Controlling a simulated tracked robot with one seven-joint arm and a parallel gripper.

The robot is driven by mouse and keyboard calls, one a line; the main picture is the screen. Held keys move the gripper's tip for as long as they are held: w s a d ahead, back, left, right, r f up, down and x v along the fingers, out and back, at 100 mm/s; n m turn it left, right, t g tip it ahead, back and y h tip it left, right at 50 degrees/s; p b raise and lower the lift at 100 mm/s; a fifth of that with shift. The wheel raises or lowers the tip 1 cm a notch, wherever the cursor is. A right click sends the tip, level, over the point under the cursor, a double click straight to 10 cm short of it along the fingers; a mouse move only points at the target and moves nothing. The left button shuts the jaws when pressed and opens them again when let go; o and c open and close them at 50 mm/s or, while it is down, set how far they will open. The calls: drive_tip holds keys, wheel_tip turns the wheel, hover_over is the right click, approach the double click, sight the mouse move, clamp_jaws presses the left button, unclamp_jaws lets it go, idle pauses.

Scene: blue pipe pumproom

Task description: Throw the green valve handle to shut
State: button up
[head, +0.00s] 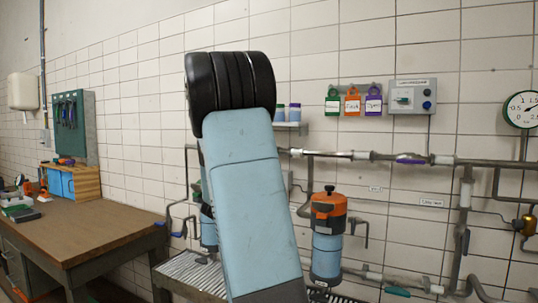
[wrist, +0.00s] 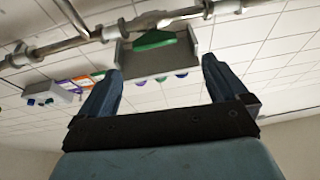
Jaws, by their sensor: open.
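In the wrist view, a long green handle (wrist: 153,40) shows close to a grey pipe (wrist: 120,31), in front of a grey shelf box. It lies beyond the gap between my fingertips, apart from them. My gripper (wrist: 163,68) is open, with nothing between its two dark blue fingers. In the head view, my pale blue arm hides the gripper and part of the upper pipe. A second green handle (head: 398,291) shows low at the right, on the lower pipe. I cannot tell from these frames which green handle is the task's.
A purple handle (head: 410,159) sits on the upper pipe. An orange and blue canister (head: 327,240) stands right of my arm. A control box (head: 412,97), hanging tags (head: 352,101) and a gauge (head: 522,109) are on the wall. A workbench (head: 80,230) stands at left.

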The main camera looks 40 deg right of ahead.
drive_tip(key=shift+h, duration=0.4)
drive_tip(key=x, duration=1.4)
drive_tip(key=shift+s+d+f, duration=0.1)
drive_tip(key=shift+s+d, duration=0.15)
drive_tip(key=shift+s, duration=0.1)
drive_tip(key=shift+c, duration=0.3)
drive_tip(key=c, duration=0.7)
drive_tip(key=shift+m+g, duration=0.3)
drive_tip(key=shift+g, duration=0.1)
